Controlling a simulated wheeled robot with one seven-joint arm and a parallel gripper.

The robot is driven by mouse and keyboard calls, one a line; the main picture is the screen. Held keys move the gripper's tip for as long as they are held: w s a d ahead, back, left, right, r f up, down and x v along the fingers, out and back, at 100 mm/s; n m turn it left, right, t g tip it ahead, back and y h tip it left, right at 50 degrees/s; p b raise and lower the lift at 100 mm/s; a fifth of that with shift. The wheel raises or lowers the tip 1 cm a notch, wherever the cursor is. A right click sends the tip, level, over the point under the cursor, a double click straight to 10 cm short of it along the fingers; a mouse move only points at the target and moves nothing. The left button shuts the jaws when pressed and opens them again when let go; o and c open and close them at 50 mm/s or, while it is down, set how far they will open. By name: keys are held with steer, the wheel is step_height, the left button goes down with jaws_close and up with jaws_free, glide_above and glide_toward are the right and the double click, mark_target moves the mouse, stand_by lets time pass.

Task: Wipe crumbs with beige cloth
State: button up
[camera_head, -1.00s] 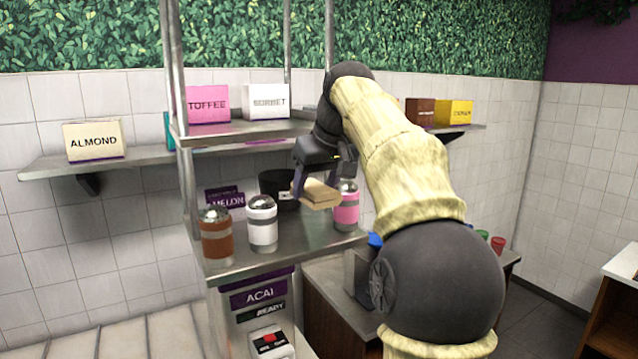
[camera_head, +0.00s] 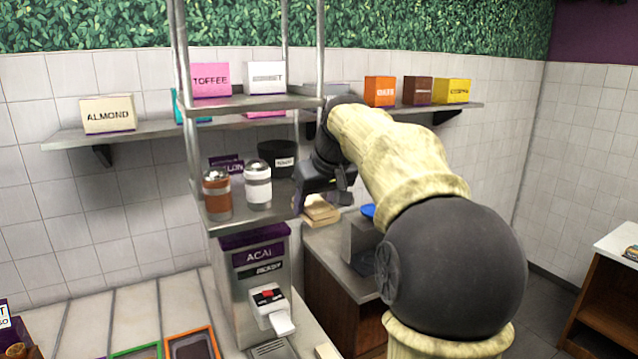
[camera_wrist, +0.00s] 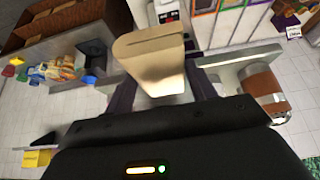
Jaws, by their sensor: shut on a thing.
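The beige cloth (camera_head: 320,208) is a folded, block-like pad. My gripper (camera_head: 322,192) is shut on it, and the cloth hangs below the jaws just off the right end of the middle metal shelf (camera_head: 243,217). Behind it in the head view is the lower counter. In the wrist view the cloth (camera_wrist: 152,58) sits between the two dark fingers of my gripper (camera_wrist: 160,92). I cannot make out any crumbs in either view.
A brown shaker (camera_head: 217,194) and a white shaker (camera_head: 257,184) stand on the middle shelf, with a dark tub (camera_head: 277,160) behind. The acai machine (camera_head: 257,280) is below. A counter (camera_head: 335,262) with a blue item (camera_head: 367,211) lies right, partly behind my arm.

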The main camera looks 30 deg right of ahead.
steer(key=a+f+b, duration=0.2)
steer(key=a+f, duration=0.2)
steer(key=f, duration=1.5)
steer(key=s+a+f+b, duration=0.1)
steer(key=a+f, duration=0.3)
steer(key=f, duration=1.5)
steer(key=a+f+b, duration=0.4)
steer(key=f, duration=1.5)
steer(key=shift+s+a+f, duration=0.15)
steer(key=shift+a+f, duration=0.1)
steer(key=shift+a, duration=0.15)
steer(key=shift+a, duration=0.15)
